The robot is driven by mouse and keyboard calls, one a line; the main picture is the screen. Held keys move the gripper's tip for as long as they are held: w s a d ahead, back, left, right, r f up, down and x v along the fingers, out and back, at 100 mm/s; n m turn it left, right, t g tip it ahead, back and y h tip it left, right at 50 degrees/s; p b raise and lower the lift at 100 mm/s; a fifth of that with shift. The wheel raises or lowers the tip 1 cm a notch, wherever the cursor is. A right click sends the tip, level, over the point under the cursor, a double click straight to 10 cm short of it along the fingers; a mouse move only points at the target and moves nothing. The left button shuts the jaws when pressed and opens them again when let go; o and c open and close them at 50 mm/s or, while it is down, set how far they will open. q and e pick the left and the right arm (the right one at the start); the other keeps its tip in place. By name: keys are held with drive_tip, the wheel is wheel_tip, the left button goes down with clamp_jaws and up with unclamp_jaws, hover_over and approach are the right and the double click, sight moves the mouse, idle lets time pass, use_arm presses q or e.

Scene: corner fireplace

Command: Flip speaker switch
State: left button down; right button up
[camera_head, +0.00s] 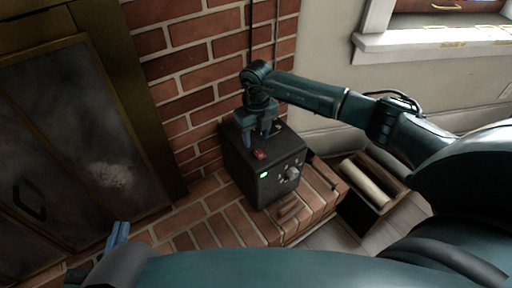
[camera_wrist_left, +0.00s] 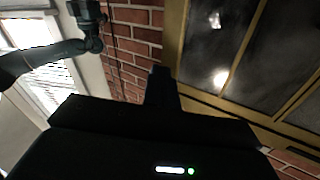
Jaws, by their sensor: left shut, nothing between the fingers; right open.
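The speaker (camera_head: 268,187) is a dark box standing upright on the brick hearth. A red switch (camera_head: 260,155) is on its top near the front edge. A small green light (camera_head: 265,175) glows on its front, beside a round grey knob (camera_head: 292,173). My right gripper (camera_head: 257,138) points down over the speaker's top, just behind the red switch. It is open; whether a finger touches the speaker I cannot tell. My left gripper (camera_head: 118,236) is shut and empty at the lower left, apart from the speaker. Its dark silhouette shows in the left wrist view (camera_wrist_left: 162,78).
A brick wall (camera_head: 190,60) rises behind the speaker. The fireplace door (camera_head: 75,150) with a brass-coloured frame is at the left. A wooden box with a log (camera_head: 367,184) stands right of the hearth. A window sill (camera_head: 430,42) is at the upper right.

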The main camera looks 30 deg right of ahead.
sight(256, 150)
use_arm(q)
drive_tip(key=shift+s+d+m+t+h+b, duration=0.1)
drive_tip(key=shift+d+m+t+h+b, duration=0.3)
drive_tip(key=shift+h+b, duration=0.1)
use_arm(e)
drive_tip(key=shift+f, duration=2.15)
drive_tip(key=shift+c, duration=0.2)
